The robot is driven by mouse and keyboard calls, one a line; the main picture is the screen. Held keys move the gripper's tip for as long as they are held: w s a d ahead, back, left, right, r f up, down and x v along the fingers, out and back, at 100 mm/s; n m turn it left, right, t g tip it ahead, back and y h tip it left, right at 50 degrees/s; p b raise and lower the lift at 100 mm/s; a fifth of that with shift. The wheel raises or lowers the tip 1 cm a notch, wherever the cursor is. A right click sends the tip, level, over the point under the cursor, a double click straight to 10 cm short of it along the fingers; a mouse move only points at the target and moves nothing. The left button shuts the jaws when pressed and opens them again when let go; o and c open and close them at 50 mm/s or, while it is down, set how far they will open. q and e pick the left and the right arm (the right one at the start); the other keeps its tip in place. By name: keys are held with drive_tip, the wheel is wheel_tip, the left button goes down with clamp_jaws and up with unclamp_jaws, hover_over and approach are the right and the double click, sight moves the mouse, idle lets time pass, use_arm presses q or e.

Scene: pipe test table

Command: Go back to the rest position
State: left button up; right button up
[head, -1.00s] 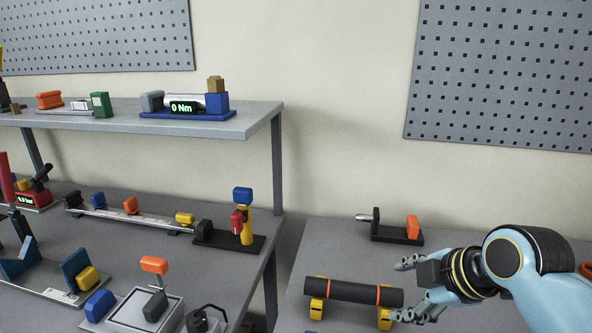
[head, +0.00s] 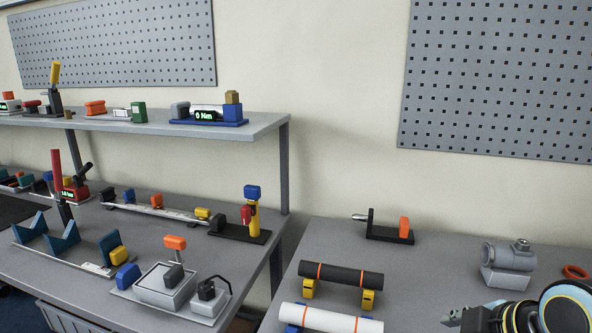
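My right arm shows at the bottom right of the head view, with its gripper (head: 462,318) low at the frame's edge. The fingers are mostly cut off or hidden, so I cannot tell how they stand. My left gripper is not in view. A black pipe with orange bands (head: 341,274) lies across yellow supports on the right table. A white pipe with an orange band (head: 330,319) lies in front of it on blue supports. The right gripper is to the right of both pipes, apart from them.
A grey pipe fitting (head: 508,257) and an orange ring (head: 575,272) are at the right. A black fixture with an orange block (head: 404,227) stands at the back of the right table. The left bench (head: 150,232) holds several fixtures under a shelf (head: 262,123).

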drive_tip(key=s+d+r+m+g+h, duration=0.1)
drive_tip(key=s+d+m+h, duration=0.1)
drive_tip(key=s+m, duration=0.6)
drive_tip(key=s+d+r+m+g+h, duration=0.1)
drive_tip(key=s+d+m+g, duration=0.3)
drive_tip(key=s, duration=0.8)
drive_tip(key=s+d+f+b, duration=0.2)
drive_tip(key=f+b, duration=0.8)
drive_tip(key=f, duration=2.8)
use_arm(q)
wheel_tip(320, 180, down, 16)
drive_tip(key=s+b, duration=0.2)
drive_tip(key=b, duration=0.3)
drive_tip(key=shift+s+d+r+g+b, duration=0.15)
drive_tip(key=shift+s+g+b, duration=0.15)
drive_tip(key=shift+b, duration=0.05)
use_arm(e)
drive_tip(key=s+f+m, duration=0.1)
drive_tip(key=s+f, duration=1.7)
drive_tip(key=f, duration=0.1)
drive_tip(key=shift+f, duration=0.15)
drive_tip(key=shift+d, duration=0.1)
